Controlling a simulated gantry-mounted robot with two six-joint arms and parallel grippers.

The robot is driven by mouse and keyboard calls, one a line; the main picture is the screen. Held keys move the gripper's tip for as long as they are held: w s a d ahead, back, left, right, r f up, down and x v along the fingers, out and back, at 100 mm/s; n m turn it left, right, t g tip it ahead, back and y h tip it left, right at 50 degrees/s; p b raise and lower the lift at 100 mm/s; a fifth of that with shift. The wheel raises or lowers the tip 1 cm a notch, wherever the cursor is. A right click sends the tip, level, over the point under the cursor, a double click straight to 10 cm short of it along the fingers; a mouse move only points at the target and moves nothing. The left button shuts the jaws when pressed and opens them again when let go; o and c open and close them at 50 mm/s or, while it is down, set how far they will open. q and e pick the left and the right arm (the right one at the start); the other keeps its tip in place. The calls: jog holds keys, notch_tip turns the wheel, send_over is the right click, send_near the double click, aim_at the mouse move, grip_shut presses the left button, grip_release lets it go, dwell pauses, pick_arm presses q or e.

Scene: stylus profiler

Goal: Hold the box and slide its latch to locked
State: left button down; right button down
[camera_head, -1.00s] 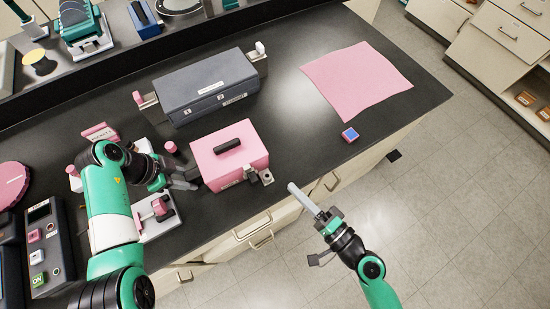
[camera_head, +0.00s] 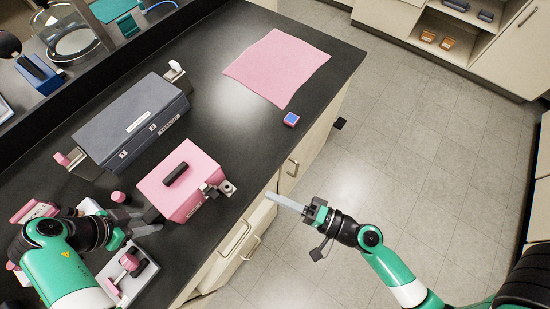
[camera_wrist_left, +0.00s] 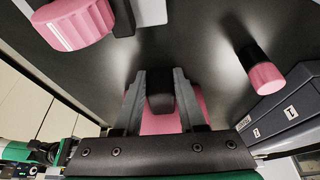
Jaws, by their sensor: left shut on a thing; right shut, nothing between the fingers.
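The pink box (camera_head: 188,178) with a dark top handle (camera_head: 176,174) sits near the bench's front edge. Its small dark and metal latch (camera_head: 209,191) is on the right side, beside a metal catch plate (camera_head: 227,187). Whether it is locked cannot be told. My left gripper (camera_head: 146,215) is at the box's left side. In the left wrist view my left gripper (camera_wrist_left: 158,78) is shut on the box's black side grip (camera_wrist_left: 160,100), the pink wall behind it. My right gripper (camera_head: 270,197) is shut and empty, right of the latch and apart from it, beyond the bench edge.
A grey case (camera_head: 130,122) stands behind the box. A pink knob (camera_head: 118,197) is beside my left gripper. A pink cloth (camera_head: 277,66) and a small blue-topped block (camera_head: 291,119) lie farther right. The bench between the box and the cloth is clear.

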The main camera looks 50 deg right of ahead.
pick_arm(q)
jog(key=shift+c, duration=2)
grip_release()
jog(key=v, duration=1.2)
